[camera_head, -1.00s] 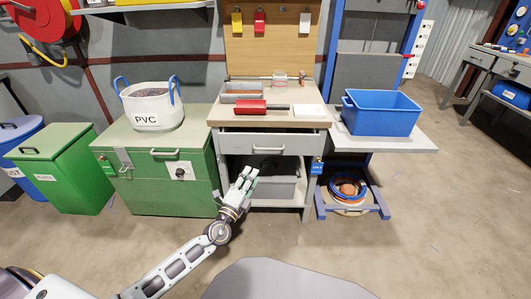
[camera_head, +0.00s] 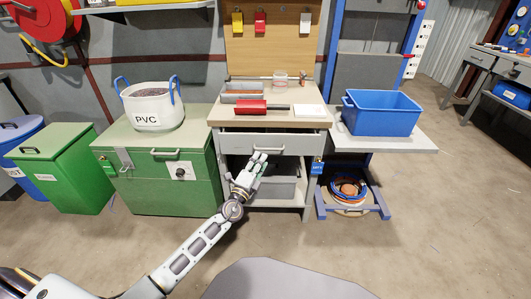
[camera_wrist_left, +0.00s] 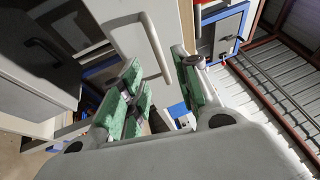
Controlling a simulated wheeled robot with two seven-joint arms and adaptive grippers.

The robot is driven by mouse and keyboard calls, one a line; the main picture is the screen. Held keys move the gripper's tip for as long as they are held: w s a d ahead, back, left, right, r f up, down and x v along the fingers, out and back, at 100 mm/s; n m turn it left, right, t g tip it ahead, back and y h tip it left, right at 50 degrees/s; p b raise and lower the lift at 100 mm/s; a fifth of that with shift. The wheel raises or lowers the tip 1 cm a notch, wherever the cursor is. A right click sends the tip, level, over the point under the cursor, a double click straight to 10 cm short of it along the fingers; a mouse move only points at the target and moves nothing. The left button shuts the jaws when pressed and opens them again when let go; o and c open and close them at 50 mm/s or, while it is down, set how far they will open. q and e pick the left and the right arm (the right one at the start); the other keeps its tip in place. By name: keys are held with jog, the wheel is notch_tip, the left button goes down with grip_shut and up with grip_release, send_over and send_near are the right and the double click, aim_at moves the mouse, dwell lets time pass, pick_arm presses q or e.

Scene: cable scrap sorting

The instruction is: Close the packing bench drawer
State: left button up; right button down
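The packing bench drawer has a light grey front (camera_head: 228,143) with a bar handle (camera_head: 268,151). It sits under the bench top and stands slightly out, with a dark gap above its front. My left gripper (camera_head: 258,159) is just in front of the drawer, at the handle's lower edge. In the left wrist view the drawer front (camera_wrist_left: 128,38) and its curved handle (camera_wrist_left: 156,42) are ahead of the fingers. The green-padded fingers of my left gripper (camera_wrist_left: 160,78) are apart with nothing held; the handle's end reaches toward the space between them. Contact cannot be told. My right gripper is out of view.
The bench top (camera_head: 222,116) carries a red-handled tool (camera_head: 252,107) and a grey tray (camera_head: 243,97). A green cabinet (camera_head: 190,195) stands close on the left. A blue crate (camera_head: 382,112) rests on a side shelf at right. A grey bin (camera_head: 285,187) is below the drawer.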

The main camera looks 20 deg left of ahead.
aim_at(266, 152)
pick_arm(q)
jog(key=shift+x, duration=2.95)
jog(key=shift+c, duration=0.4)
grip_shut()
